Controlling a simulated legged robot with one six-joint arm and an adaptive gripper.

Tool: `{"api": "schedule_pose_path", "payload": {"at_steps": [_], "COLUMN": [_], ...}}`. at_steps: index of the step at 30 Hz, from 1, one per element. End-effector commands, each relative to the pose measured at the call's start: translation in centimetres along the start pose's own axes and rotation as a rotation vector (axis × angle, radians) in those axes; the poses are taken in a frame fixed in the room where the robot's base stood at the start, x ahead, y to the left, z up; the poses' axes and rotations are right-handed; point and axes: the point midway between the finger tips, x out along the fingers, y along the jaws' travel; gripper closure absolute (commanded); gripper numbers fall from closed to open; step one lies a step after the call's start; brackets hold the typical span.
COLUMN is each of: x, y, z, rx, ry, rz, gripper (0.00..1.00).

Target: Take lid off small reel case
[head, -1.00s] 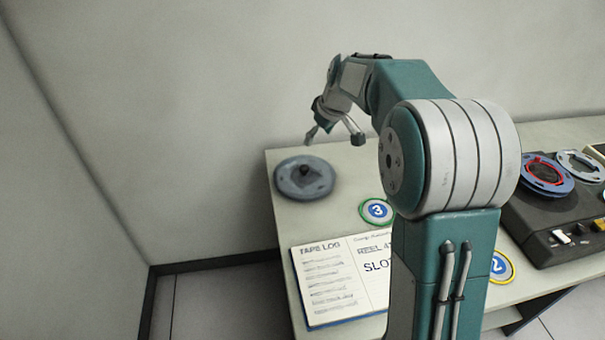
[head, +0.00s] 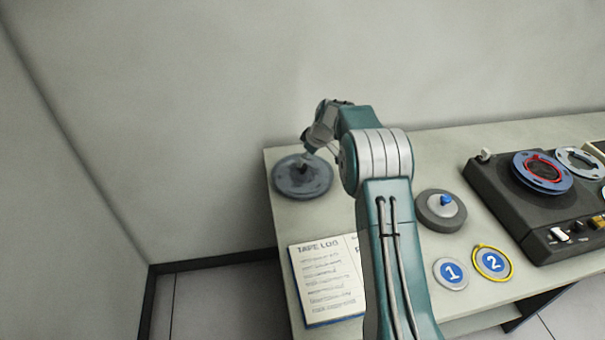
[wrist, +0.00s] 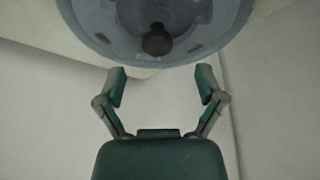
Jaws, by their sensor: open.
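A flat round blue-grey case (head: 290,188) with a dark knob on its top lies at the far left corner of the table. In the wrist view the case (wrist: 205,40) fills the top edge, with its dark knob (wrist: 157,41) centred. My gripper (wrist: 160,80) is open and empty, its fingers spread wide below the knob in that picture. In the head view my gripper (head: 312,155) is just over the case and partly covers it. A second round grey case (head: 432,214) with a blue knob stands right of my arm.
A tape log book (head: 325,285) lies at the table's front left. Round badges 1 (head: 451,273) and 2 (head: 493,262) lie at the front. A dark tape machine (head: 500,195) with reels stands at the right. A wall runs behind the table.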

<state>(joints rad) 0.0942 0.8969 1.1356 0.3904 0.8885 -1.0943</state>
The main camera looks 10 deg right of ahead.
Motion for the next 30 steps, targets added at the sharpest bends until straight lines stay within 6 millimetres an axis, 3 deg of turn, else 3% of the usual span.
{"api": "schedule_pose_path", "payload": {"at_steps": [9,18,20,24,30], "x": [4.5,5.1,5.1,5.0,5.1], "y": [0.3,0.3,0.3,0.4,0.4], "z": [0.4,0.3,0.3,0.4,0.4], "rx": [-0.001,0.000,0.000,0.000,0.000], "ry": [-0.001,0.000,0.000,0.000,-0.001], "rz": [-0.001,0.001,0.001,0.001,0.000], "gripper": [0.12,0.12,0.35,0.97,1.00]}}
